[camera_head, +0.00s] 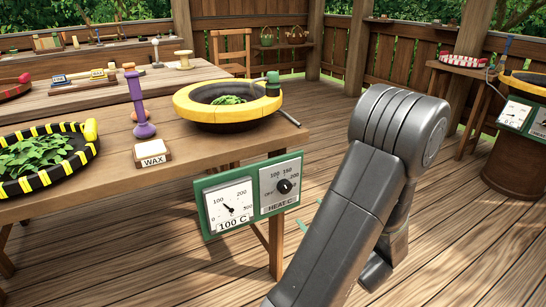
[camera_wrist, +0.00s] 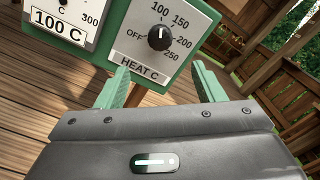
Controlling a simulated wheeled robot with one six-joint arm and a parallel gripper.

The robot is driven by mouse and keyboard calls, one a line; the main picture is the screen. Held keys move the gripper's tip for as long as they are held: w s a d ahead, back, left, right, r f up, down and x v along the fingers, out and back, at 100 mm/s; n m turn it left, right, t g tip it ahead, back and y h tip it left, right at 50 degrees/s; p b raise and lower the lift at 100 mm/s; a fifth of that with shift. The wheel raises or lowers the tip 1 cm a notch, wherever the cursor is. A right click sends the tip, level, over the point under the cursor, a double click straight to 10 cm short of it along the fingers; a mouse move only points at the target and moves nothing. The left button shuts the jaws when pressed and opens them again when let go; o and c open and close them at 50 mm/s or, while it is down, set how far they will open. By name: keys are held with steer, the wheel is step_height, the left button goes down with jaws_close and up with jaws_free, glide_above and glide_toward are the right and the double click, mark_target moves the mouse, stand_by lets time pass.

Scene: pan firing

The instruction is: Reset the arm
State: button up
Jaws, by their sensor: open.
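My gripper (camera_wrist: 163,82) is open and empty, its two green fingers apart. It is just in front of the green control panel (camera_wrist: 112,42), below the black heat knob (camera_wrist: 159,37) in the wrist view. The knob's white mark points up towards 100. The knob also shows in the head view (camera_head: 284,186), beside a gauge labelled 100 C (camera_head: 230,208). My grey arm stretches up from the bottom in the head view. It hides most of the gripper, and only thin green finger parts show left of it.
A yellow-rimmed pan (camera_head: 188,112) with green leaves stands on the wooden table (camera_head: 205,150) above the panel. A black-and-yellow tray (camera_head: 82,158) of leaves, a WAX block (camera_head: 152,155) and a purple tool (camera_head: 140,100) are left. Another station (camera_head: 520,115) stands right. Open floor lies between.

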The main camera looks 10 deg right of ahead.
mark_target(287, 187)
steer(key=b+x, duration=0.2)
steer(key=x, duration=1)
steer(key=shift+w+a+f, duration=0.1)
steer(key=shift+w+a, duration=0.05)
steer(key=shift+w, duration=0.25)
steer(key=p+v, duration=0.2)
steer(key=v, duration=1.2)
steer(key=x, duration=0.7)
steer(key=b+x, duration=0.1)
steer(key=x, duration=0.6)
steer(key=shift+r, duration=0.25)
steer(key=shift+r+m+p, duration=0.1)
steer(key=shift+m+p, duration=0.7)
steer(key=shift+p, duration=0.05)
steer(key=m+p, duration=0.6)
steer(key=p, duration=0.1)
steer(key=shift+p, duration=0.35)
steer(key=v, duration=1.2)
steer(key=shift+s+d+f, duration=0.2)
steer(key=shift+s+f, duration=0.05)
steer(key=shift+s, duration=0.05)
